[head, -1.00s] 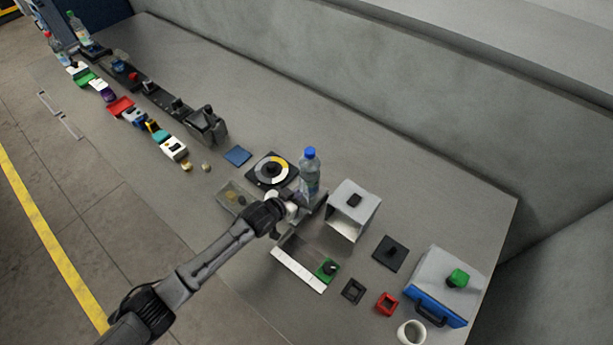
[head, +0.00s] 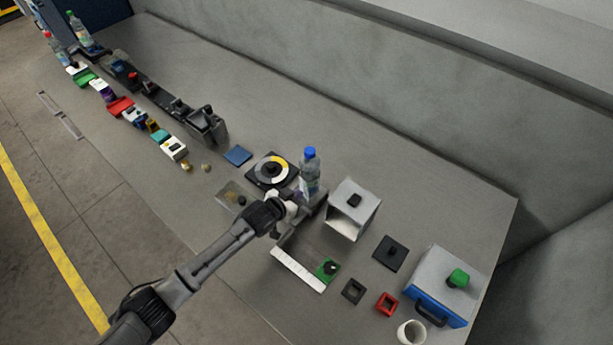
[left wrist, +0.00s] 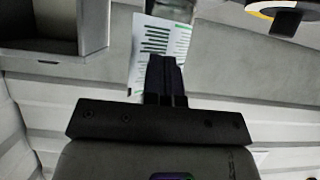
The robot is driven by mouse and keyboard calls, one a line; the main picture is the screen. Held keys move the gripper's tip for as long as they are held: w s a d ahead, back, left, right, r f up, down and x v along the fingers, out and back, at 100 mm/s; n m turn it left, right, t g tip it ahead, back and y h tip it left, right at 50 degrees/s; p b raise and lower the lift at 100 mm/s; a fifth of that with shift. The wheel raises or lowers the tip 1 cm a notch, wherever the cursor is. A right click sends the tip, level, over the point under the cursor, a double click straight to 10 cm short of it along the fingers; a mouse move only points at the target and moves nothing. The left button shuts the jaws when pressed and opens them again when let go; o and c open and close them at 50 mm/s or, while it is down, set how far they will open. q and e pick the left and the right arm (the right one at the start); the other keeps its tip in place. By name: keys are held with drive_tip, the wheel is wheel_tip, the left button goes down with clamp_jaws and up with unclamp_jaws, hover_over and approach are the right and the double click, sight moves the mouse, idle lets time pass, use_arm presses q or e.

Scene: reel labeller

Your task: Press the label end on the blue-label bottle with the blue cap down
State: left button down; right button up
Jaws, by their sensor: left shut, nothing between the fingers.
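The bottle with the blue cap (head: 309,168) stands upright in the middle of the bench, beside the black round dial. My left gripper (head: 292,203) is at its lower near side in the head view. In the left wrist view my left gripper's fingers (left wrist: 166,72) are shut with nothing between them. They are in front of a white label with dark and green print (left wrist: 158,38) on the bottle, and cover its lower middle. One label edge hangs at the left of the fingers. Whether the fingertips touch the label cannot be told. My right gripper is not in view.
A dial plate (head: 271,170) is left of the bottle, and a grey open-fronted box (head: 354,207) is to its right. A blue-fronted box with a green knob (head: 440,286) stands at the far right. Several small parts line the left of the bench. The back strip is clear.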

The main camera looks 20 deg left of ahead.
use_arm(q)
drive_tip(key=shift+w+d, duration=0.2)
drive_tip(key=shift+w, duration=0.2)
idle(0.3)
drive_tip(key=shift+w+d+b, duration=0.1)
drive_tip(key=shift+w+b, duration=0.2)
drive_tip(key=shift+b, duration=0.1)
idle(1.1)
drive_tip(key=shift+w+p, duration=0.1)
drive_tip(key=shift+p, duration=0.25)
idle(0.7)
idle(0.5)
drive_tip(key=shift+w+d, duration=0.1)
idle(0.6)
drive_tip(key=shift+p, duration=0.35)
idle(0.4)
drive_tip(key=shift+w, duration=0.1)
idle(0.8)
drive_tip(key=shift+p, duration=0.3)
idle(0.6)
